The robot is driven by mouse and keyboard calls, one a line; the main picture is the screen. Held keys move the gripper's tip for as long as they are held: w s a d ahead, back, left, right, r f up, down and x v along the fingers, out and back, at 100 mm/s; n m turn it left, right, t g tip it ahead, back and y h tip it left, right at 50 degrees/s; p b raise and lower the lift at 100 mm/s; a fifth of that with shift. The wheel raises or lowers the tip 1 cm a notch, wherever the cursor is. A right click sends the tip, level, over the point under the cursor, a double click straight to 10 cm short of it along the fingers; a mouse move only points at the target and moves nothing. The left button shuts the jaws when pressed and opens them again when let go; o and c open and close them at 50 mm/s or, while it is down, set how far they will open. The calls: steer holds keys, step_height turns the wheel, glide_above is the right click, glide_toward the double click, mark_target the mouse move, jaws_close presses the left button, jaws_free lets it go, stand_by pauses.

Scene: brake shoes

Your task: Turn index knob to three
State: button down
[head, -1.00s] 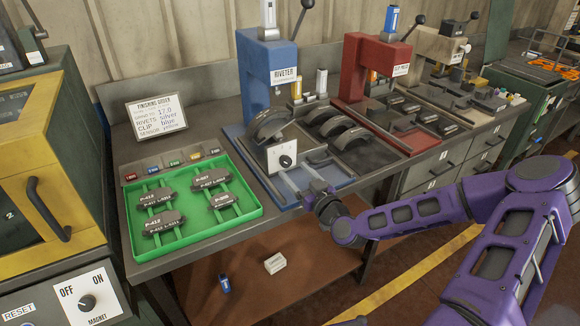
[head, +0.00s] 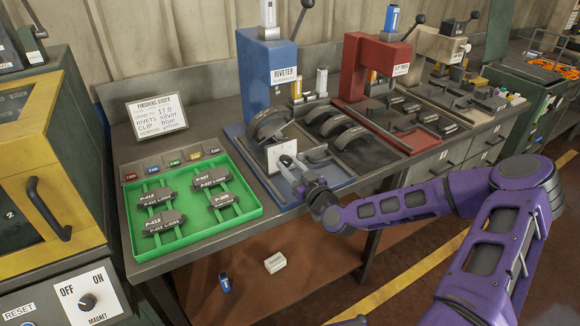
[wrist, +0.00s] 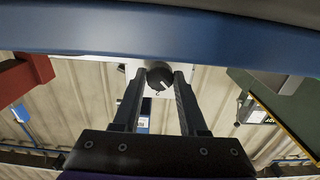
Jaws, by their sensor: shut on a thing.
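The index knob (wrist: 160,79) is a dark round knob with a white pointer line. It sits on a white plate (head: 281,154) at the front of the blue riveter (head: 280,76). In the wrist view the knob lies between the tips of my gripper (wrist: 158,84), which is shut on it. A small mark shows under the knob in the wrist view, but the plate's numbers cannot be read.
A green tray (head: 258,211) with several brake shoes lies left of the riveter. A red clip press (head: 373,70) stands to its right. An order sign (head: 155,117) stands at the back left. A yellow machine (head: 60,150) is at the far left.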

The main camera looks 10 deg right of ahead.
steer(key=shift+m, duration=0.3)
steer(key=m+b, duration=0.1)
steer(key=m, duration=0.2)
steer(key=shift+f+m+b, duration=0.1)
steer(key=shift+m+b, duration=0.2)
steer(key=m+b, duration=0.1)
steer(key=m, duration=0.3)
steer(key=shift+m, duration=0.3)
steer(key=m, duration=0.4)
steer(key=shift+a+m+b, duration=0.1)
steer(key=shift+m+b, duration=0.4)
steer(key=shift+m, duration=2)
steer(key=shift+c, duration=2.2)
jaws_free()
